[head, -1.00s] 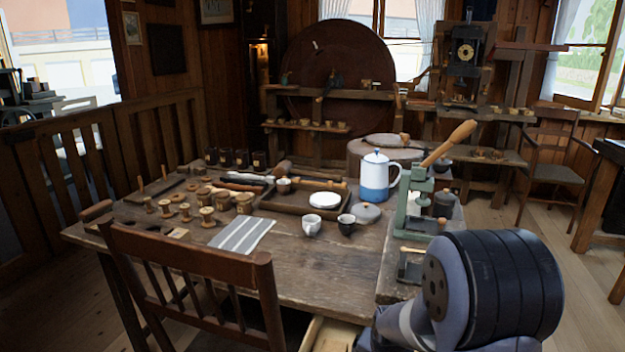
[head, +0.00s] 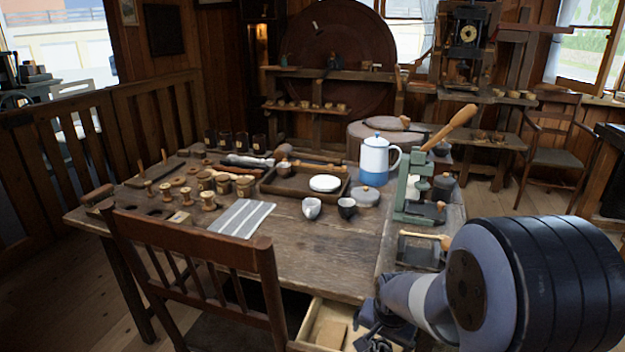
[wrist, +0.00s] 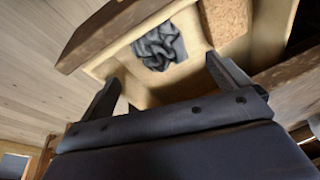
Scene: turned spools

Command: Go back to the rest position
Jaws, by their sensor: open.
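My gripper (head: 378,338) is low at the bottom edge of the head view, beside the open drawer (head: 312,338) at the table's front. In the wrist view my gripper (wrist: 165,85) has its two dark fingers spread wide apart, with nothing held between them. Past the fingers lies the open drawer (wrist: 120,50), with a crumpled grey cloth (wrist: 160,46) and a brown cork-like block (wrist: 228,18) inside. My arm's large dark joint fills the lower right of the head view and hides part of the table's right end.
The table (head: 300,245) carries wooden spools (head: 208,200), a striped cloth (head: 241,218), a tray (head: 270,188), two cups, a blue-and-white pot (head: 375,160) and a green press (head: 412,195). A wooden chair (head: 195,260) stands at the front left. Open floor lies right of the table.

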